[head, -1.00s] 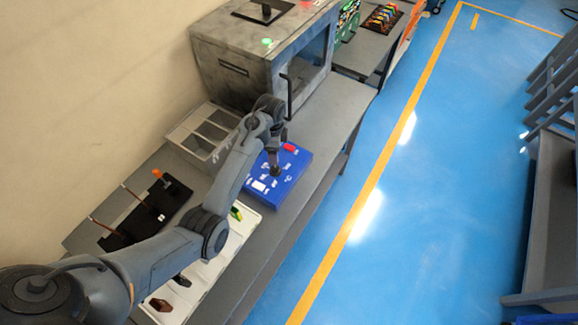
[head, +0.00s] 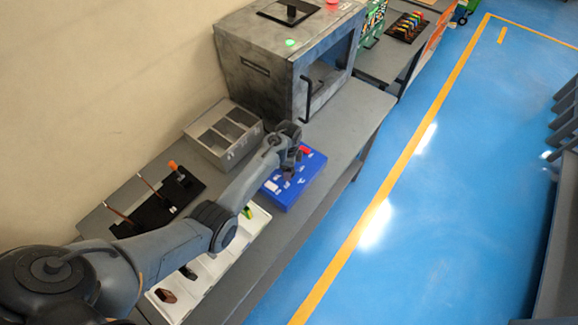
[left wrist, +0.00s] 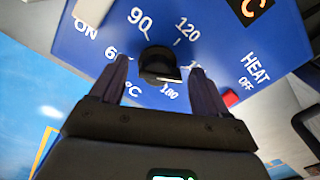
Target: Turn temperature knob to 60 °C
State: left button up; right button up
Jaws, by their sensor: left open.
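The blue control panel (head: 276,198) lies on the bench, and its lettered face fills the upper left wrist view (left wrist: 215,55). The black temperature knob (left wrist: 160,66) sits on it among the labels 60, 90, 120 and 180; part of the scale is covered. Which mark the knob points at cannot be told. My left gripper (left wrist: 160,75) is open, its two dark fingers on either side of the knob in the picture; contact is not visible. In the head view my left gripper (head: 289,172) is over the panel and hides the knob. My right gripper is not in view.
A red switch (left wrist: 230,97) is by the HEAT OFF label, and a pale switch (left wrist: 92,10) is by ON. A grey oven (head: 270,75) with a handle stands behind the panel. A grey divided bin (head: 222,132) and a white tray (head: 262,216) are nearby.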

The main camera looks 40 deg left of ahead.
pick_arm(q)
jog(key=c, duration=1.1)
jog(key=shift+o, duration=0.3)
